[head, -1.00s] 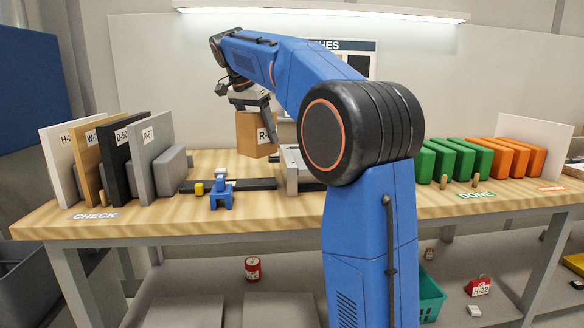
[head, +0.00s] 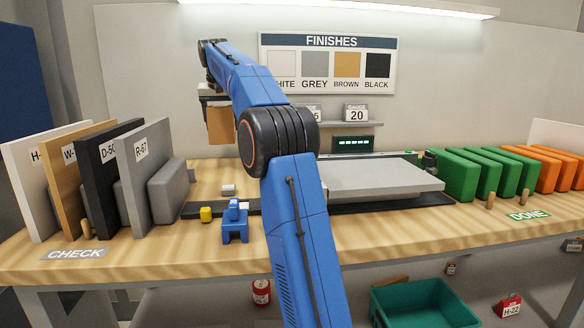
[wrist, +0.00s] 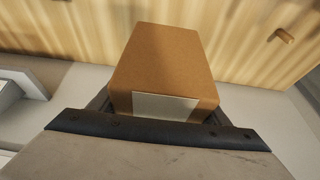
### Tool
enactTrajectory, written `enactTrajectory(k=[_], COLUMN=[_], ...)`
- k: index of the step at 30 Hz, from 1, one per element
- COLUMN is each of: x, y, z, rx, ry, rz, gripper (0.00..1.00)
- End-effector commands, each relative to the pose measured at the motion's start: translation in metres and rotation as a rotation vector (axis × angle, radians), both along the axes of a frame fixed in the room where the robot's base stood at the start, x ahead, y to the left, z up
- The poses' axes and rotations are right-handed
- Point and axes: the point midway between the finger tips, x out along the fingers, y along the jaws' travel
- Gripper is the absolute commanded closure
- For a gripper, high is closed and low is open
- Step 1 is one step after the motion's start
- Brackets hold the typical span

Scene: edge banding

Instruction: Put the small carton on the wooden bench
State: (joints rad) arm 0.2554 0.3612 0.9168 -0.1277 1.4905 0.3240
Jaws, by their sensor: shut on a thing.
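The small brown carton (head: 221,126) hangs from my gripper (head: 214,98), in front of the back wall and left of the finishes board. In the head view its bottom shows a little above the bench's back edge. The wrist view shows the carton (wrist: 160,62) between the fingers, with a pale label on its near side. My gripper (wrist: 162,112) is shut on it. The wooden bench (head: 150,254) runs across the head view, and its planks (wrist: 60,30) show beyond the carton in the wrist view. My arm hides part of the bench's middle.
Upright panels (head: 95,180) and a grey block (head: 172,195) stand at left. A blue clamp-like tool (head: 235,222) and yellow block (head: 206,214) sit centre-left. A grey slab (head: 385,178) lies right of my arm. Green blocks (head: 470,175) stand further right. Bare wood shows behind the tool.

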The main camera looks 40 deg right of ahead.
Motion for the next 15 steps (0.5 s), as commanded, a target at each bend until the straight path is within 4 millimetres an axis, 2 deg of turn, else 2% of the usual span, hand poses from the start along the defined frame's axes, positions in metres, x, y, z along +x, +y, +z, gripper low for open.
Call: enactTrajectory(k=[4,9,15], x=[0.0,-0.001,0.0], y=[0.0,0.001,0.001], z=[-0.01,-0.038,-0.057], rx=[0.001,0.0,0.0], ry=[0.001,0.002,0.0], rz=[0.0,0.0,-0.001], gripper=[0.63,0.63,0.63])
